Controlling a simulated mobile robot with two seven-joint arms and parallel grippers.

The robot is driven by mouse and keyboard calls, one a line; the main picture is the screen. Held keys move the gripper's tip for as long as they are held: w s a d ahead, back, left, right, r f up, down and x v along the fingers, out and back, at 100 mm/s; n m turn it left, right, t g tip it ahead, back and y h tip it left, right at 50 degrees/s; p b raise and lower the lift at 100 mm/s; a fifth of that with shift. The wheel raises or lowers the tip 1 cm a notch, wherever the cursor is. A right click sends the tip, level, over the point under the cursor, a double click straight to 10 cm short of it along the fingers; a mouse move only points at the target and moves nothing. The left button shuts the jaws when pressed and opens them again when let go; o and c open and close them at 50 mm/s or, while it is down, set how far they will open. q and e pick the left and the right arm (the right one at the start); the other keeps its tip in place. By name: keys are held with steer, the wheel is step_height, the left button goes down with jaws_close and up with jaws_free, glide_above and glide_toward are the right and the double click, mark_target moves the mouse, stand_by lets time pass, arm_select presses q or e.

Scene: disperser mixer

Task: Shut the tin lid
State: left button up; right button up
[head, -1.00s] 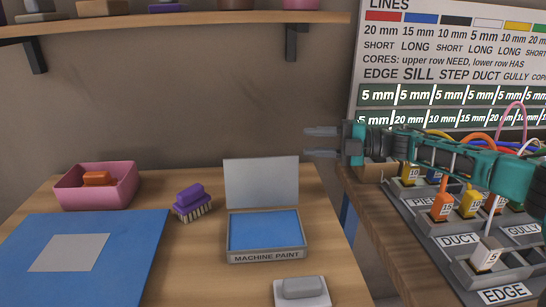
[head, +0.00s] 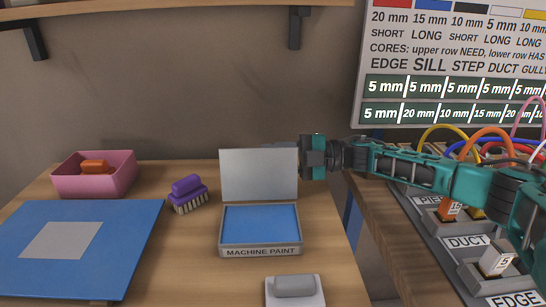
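The machine paint tin (head: 261,251) sits on the wooden table with blue inside. Its grey lid (head: 258,176) stands upright at the back edge, open. My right gripper (head: 281,146) reaches in from the right, level with the top of the lid. Its fingers are mostly hidden behind the lid's upper right corner, so I cannot see whether they touch it or how far apart they are. My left gripper is not in view.
A purple brush (head: 187,193) stands left of the tin. A pink bin (head: 95,176) holds an orange item. A blue panel (head: 70,250) with a grey patch lies front left. A grey block on a white pad (head: 295,288) lies in front. Racks with cables (head: 466,240) stand at right.

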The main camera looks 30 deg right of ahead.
steer(key=shift+w+a, duration=0.1)
steer(key=shift+a, duration=0.15)
steer(key=shift+c, duration=0.2)
steer(key=c, duration=0.6)
steer(key=shift+d, duration=0.1)
jaws_close()
steer(key=shift+r, duration=0.15)
